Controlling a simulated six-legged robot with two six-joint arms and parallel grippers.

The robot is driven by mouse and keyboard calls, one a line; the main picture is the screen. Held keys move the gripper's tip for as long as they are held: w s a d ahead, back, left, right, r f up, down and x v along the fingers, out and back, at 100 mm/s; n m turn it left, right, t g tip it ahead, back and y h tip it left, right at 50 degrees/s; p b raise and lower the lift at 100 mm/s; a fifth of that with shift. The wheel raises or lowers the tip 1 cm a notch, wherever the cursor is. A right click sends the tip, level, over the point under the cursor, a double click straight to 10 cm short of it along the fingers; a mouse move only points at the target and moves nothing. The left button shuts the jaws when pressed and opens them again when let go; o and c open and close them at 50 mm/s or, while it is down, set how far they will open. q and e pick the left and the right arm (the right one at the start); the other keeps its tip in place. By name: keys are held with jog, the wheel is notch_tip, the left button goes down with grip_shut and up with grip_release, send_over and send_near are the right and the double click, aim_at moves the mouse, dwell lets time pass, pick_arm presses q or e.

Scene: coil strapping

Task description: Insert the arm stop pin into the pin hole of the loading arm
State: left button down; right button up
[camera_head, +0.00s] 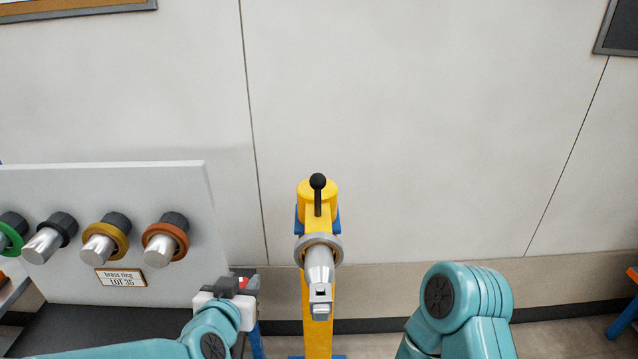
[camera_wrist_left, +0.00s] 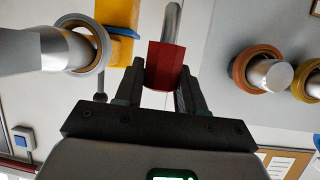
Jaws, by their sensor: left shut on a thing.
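My left gripper (camera_head: 243,284) is low at centre-left in the head view, left of the loading arm (camera_head: 319,268). In the left wrist view the left gripper (camera_wrist_left: 161,84) is shut on the red grip of the arm stop pin (camera_wrist_left: 166,62). The pin's bare metal shaft points away from the fingers, clear of the loading arm. The head view shows only a bit of red at the jaws. The loading arm is a grey cylinder with a grey collar on a yellow post; its end has a small dark opening (camera_head: 320,293). My right gripper is out of frame.
A grey panel (camera_head: 100,190) on the left carries several pegs with coloured rings and a "brass ring LOT 35" label (camera_head: 121,277). A black-knobbed lever (camera_head: 318,190) tops the yellow post (camera_head: 322,325). Open space lies between my left gripper and the loading arm.

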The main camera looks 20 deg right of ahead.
pick_arm(q)
jog(key=s+d+r+m+g+h+p, duration=0.1)
jog(key=s+d+r+h+p, duration=0.1)
jog(key=d+r, duration=0.4)
jog(key=s+d+r+m+g+h+p, duration=0.1)
jog(key=s+d+r+m+p, duration=0.1)
jog(key=s+d+r+p, duration=0.2)
jog(key=d+r, duration=0.3)
jog(key=r, duration=0.1)
jog(key=shift+d+r+h, duration=0.15)
jog(key=shift+r+h, duration=0.2)
jog(key=shift+h, duration=0.05)
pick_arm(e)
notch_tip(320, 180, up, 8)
pick_arm(q)
jog(key=shift+r, duration=0.1)
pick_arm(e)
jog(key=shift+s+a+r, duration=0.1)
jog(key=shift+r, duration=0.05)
pick_arm(q)
notch_tip(320, 180, down, 6)
jog(key=b, duration=0.5)
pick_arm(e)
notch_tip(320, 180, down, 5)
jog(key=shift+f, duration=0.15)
pick_arm(q)
jog(key=shift+r, duration=0.1)
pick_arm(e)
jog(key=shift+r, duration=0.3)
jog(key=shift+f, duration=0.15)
